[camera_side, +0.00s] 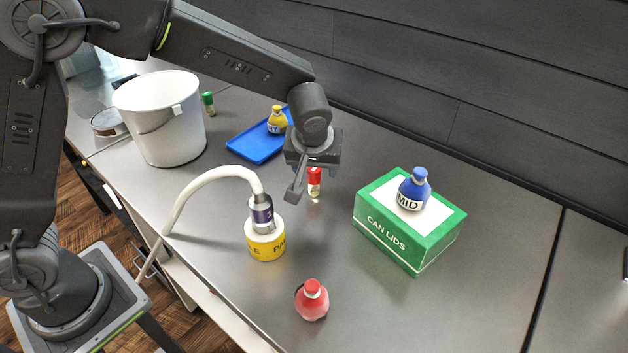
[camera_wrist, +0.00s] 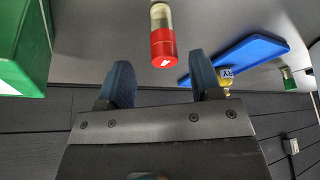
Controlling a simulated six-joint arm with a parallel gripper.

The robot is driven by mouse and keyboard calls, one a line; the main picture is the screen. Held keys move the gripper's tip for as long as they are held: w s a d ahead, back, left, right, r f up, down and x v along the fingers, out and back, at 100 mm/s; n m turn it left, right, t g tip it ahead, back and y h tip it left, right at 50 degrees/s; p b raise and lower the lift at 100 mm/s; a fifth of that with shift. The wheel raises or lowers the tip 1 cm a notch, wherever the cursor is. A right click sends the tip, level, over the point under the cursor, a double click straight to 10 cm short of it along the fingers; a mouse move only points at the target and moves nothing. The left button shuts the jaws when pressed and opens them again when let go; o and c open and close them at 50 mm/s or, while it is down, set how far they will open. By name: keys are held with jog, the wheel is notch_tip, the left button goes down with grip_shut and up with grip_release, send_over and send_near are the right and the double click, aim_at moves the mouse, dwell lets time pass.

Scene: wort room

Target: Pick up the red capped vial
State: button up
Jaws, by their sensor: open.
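The red capped vial (camera_side: 314,184) stands upright on the grey counter, with a red cap and a pale lower body. Whether a finger touches the vial cannot be told.
A green CAN LIDS box (camera_side: 390,239) bears a blue bottle (camera_side: 414,190). A yellow bottle (camera_side: 277,121) is on a blue tray (camera_side: 245,145). A green-capped vial (camera_side: 208,103), white bucket (camera_side: 165,125), yellow-labelled container with hose (camera_side: 266,243) and red bottle (camera_side: 312,300) stand around.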

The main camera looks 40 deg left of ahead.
aim_at(314, 170)
jog(key=shift+a+x, duration=0.15)
jog(key=shift+x, duration=1.2)
jog(key=shift+a+x, duration=0.1)
jog(key=shift+x, duration=1.25)
jog(key=shift+c, duration=0.3)
jog(key=c, duration=0.9)
jog(key=shift+c, duration=0.2)
jog(key=shift+r, duration=0.2)
